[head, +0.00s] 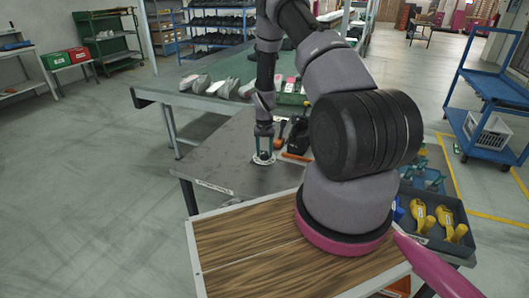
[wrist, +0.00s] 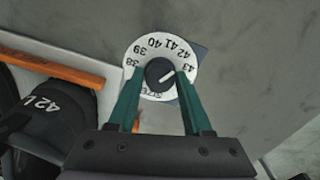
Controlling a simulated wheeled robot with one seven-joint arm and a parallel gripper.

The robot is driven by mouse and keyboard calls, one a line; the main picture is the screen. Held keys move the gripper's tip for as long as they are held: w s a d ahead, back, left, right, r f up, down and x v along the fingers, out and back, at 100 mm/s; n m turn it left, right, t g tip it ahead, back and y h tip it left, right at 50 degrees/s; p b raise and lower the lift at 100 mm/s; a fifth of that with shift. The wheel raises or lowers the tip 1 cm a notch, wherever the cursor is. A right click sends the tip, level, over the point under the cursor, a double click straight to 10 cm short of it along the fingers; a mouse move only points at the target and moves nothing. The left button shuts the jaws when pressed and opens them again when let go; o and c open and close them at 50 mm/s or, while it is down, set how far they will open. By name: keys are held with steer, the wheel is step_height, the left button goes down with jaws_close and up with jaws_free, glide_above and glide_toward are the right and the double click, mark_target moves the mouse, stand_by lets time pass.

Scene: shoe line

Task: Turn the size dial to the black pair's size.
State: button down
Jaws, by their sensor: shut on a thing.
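The size dial (wrist: 133,62) is a white disc with black numbers, 38 to 43 readable around its upper side; its lower part is hidden. Its dark round knob (wrist: 159,71) has a white line slanting up to the right, roughly toward 43. My gripper (wrist: 158,78) has its green fingers shut on the knob, one on each side. In the head view the dial (head: 257,163) lies flat on the grey table under my gripper (head: 264,155). The black pair (head: 299,138) stands just right of it; in the wrist view a black shoe (wrist: 50,125) shows a white "42".
An orange strip (wrist: 55,68) edges the place of the black shoes, close to the dial. Grey shoes (head: 228,88) stand on the green-topped table behind. A dark tray with yellow tools (head: 445,222) is at the right. The grey table left of the dial (head: 215,150) is clear.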

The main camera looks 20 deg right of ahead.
mark_target(265, 152)
steer(key=shift+c, duration=1.7)
jaws_free()
step_height(265, 152, up, 11)
